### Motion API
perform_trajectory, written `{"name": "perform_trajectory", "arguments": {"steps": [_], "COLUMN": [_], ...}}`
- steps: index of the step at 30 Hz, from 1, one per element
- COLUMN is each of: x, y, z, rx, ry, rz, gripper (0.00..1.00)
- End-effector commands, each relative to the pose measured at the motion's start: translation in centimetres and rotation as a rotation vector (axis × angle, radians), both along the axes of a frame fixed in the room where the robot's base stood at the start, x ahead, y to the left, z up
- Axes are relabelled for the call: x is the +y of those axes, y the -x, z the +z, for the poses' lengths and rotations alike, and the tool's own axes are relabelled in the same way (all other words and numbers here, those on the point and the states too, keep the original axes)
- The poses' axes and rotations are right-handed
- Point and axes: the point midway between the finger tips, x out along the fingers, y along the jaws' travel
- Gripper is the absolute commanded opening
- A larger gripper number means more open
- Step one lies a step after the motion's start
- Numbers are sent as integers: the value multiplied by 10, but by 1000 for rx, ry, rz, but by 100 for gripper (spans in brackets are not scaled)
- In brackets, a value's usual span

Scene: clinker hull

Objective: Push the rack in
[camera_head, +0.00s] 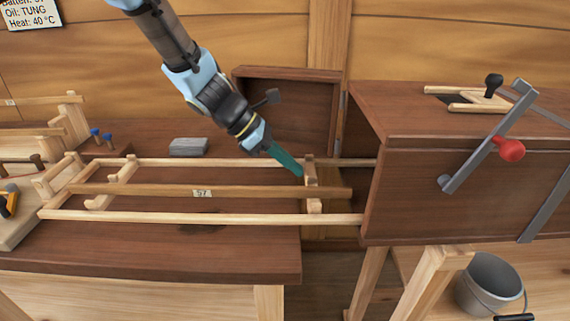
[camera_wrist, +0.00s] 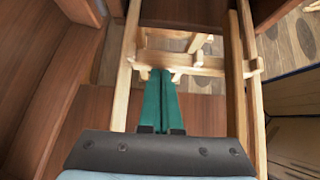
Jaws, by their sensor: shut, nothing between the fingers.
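The rack (camera_head: 240,218) is a long pale wooden frame with cross pieces, lying on the brown bench. A dark batten (camera_head: 150,190) tagged 57 lies along it. Its right end reaches into the open end of the brown box (camera_head: 460,185). My gripper (camera_head: 299,173) has green fingers, shut and empty, with the tips at the rack's right upright cross piece (camera_head: 312,190). In the wrist view the fingertips (camera_wrist: 160,74) meet or nearly meet the cross piece (camera_wrist: 195,65) between the two rails; contact is hard to tell.
The box door (camera_head: 290,110) stands open behind my gripper. A grey block (camera_head: 188,147) lies behind the rack. A clamp with a red knob (camera_head: 508,148) is on the box front. A bucket (camera_head: 488,283) stands at lower right.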

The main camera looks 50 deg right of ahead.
Motion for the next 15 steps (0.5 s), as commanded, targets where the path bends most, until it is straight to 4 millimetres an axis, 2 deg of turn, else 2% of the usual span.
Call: {"name": "perform_trajectory", "arguments": {"steps": [9, 15], "x": [-63, -85], "y": [69, 91], "z": [2, 1], "rx": [2, 3], "ry": [2, 2], "rz": [-8, -4], "gripper": [0, 0]}}
